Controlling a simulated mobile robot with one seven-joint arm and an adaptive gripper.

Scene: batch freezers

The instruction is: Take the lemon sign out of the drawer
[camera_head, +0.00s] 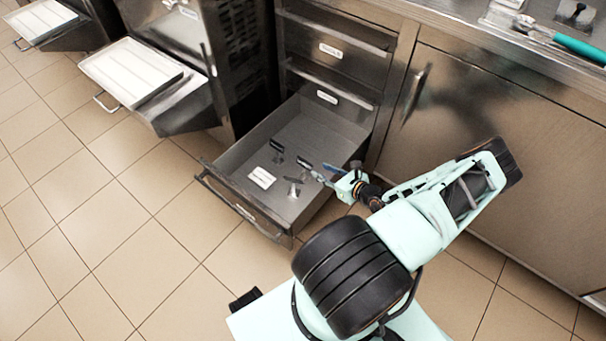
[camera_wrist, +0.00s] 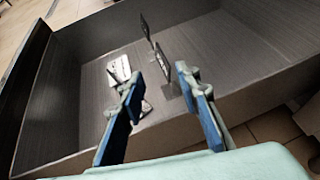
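The open drawer (camera_head: 233,158) holds several small signs, and I cannot read which is the lemon sign. A white sign with dark print (camera_head: 262,178) lies flat near the drawer front; it also shows in the wrist view (camera_wrist: 119,69). Two dark signs, one farther back (camera_head: 277,146) and one nearer my gripper (camera_head: 304,163), appear upright. In the wrist view they are thin dark plates, the nearer one just beyond the gap between my fingers. Another small piece (camera_head: 293,189) is partly hidden by a finger in the wrist view. My gripper (camera_wrist: 160,76) is open and empty at the drawer's right side.
Closed, labelled drawers (camera_head: 330,52) are above the open one. A cabinet door (camera_head: 480,130) is to the right. Machines with white trays (camera_head: 130,72) stand at the left. The counter above holds a teal-handled tool (camera_head: 578,47). The tiled floor in front is clear.

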